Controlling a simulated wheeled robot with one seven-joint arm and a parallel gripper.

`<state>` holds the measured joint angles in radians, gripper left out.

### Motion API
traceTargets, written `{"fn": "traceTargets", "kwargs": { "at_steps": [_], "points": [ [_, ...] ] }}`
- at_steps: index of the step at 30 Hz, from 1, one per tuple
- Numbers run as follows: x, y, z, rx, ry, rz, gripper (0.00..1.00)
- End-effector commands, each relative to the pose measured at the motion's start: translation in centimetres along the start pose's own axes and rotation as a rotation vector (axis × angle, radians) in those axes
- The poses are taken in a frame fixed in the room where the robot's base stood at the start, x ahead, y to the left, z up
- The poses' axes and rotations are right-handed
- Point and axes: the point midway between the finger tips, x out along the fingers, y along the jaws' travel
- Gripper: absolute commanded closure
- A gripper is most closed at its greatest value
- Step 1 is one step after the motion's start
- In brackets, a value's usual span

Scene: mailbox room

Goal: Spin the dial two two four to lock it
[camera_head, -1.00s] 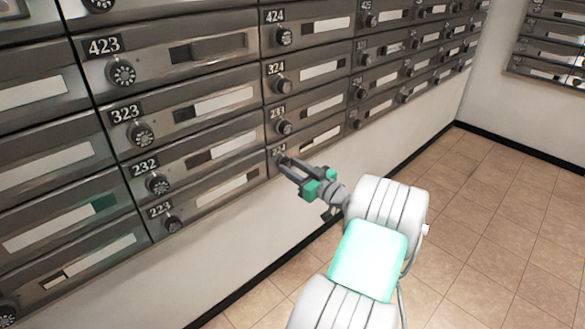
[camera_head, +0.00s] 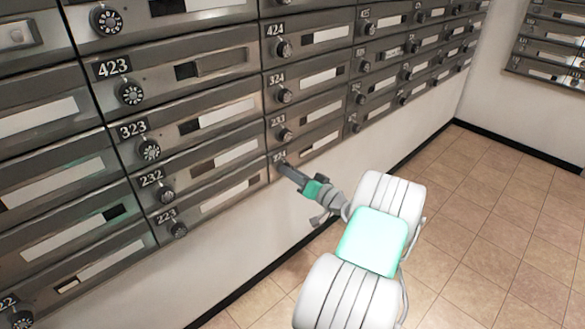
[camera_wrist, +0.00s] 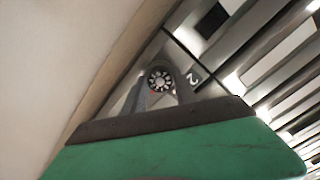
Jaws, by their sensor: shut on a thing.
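The mailbox two two four is at the bottom of its column in the head view, with its number plate (camera_head: 279,158) partly covered by my gripper. Its dial is hidden there behind my fingers. In the wrist view, a round dark dial (camera_wrist: 160,80) with pale marks around its face sits between my two fingertips. My gripper (camera_head: 285,168) reaches up to the mailbox front and is shut on this dial. The wrist view shows the gripper's fingers (camera_wrist: 161,92) on both sides of the dial.
Neighbouring dials are close by: 233's dial (camera_head: 285,134) just above and 223's dial (camera_head: 178,229) to the lower left. White wall (camera_head: 225,270) lies below the mailbox row. The tiled floor (camera_head: 480,230) to the right is clear.

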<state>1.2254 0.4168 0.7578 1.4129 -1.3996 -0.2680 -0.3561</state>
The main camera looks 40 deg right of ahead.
Motion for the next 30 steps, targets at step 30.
{"fn": "traceTargets", "kwargs": {
  "at_steps": [30],
  "points": [
    [-0.03, -0.2, -0.22, 0.967, 0.001, 0.0, 1.0]
  ]
}}
